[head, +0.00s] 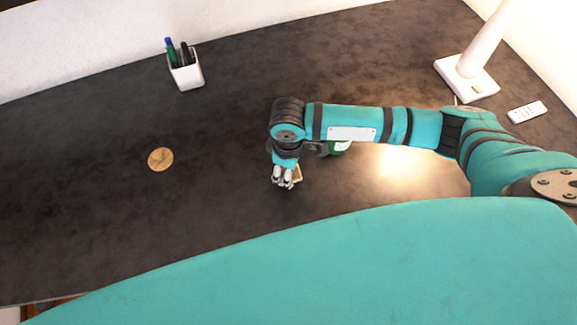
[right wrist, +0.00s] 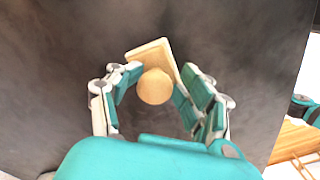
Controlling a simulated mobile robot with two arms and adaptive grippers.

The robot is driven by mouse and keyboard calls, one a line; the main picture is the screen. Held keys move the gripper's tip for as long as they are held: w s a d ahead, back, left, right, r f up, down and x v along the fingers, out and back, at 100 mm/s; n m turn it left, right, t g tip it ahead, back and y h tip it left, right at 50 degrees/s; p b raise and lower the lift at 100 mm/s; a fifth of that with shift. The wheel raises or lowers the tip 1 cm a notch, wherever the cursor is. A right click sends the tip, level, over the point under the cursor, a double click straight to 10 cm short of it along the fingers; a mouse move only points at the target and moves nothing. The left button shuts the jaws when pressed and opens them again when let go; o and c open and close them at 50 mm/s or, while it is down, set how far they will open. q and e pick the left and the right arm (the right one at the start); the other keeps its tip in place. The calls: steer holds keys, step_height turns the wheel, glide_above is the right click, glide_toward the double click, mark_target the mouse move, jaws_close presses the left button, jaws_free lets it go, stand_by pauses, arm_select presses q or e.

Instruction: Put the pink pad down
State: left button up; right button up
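I see no pink pad in either view. My right gripper (head: 284,180) points down over the dark table, left of the table's bright patch. In the right wrist view, its fingers (right wrist: 160,76) stand on both sides of a tan wooden piece with a round knob (right wrist: 155,87) on a square plate (right wrist: 152,52). The fingers come close to the knob, but I cannot tell whether they grip it. The piece's edge also shows beside the fingers in the head view (head: 298,174). I cannot tell whether it touches the table. My left gripper is not in view.
A round wooden disc (head: 160,159) lies to the left. A white pen cup (head: 186,73) stands at the back. A green and white item (head: 340,147) is partly hidden behind my right arm. A lamp base (head: 467,80) and white remote (head: 527,112) are at right. The left table is mostly clear.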

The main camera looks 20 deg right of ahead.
steer(key=o, duration=0.6)
steer(key=shift+w+d+r, duration=0.1)
steer(key=shift+b, duration=0.3)
steer(key=r, duration=0.1)
steer(key=r+b, duration=0.1)
steer(key=r, duration=0.2)
steer(key=shift+a+r+b, duration=0.15)
steer(key=shift+a+b, duration=0.1)
steer(key=shift+b, duration=0.15)
step_height(320, 180, up, 13)
steer(key=shift+f, duration=0.1)
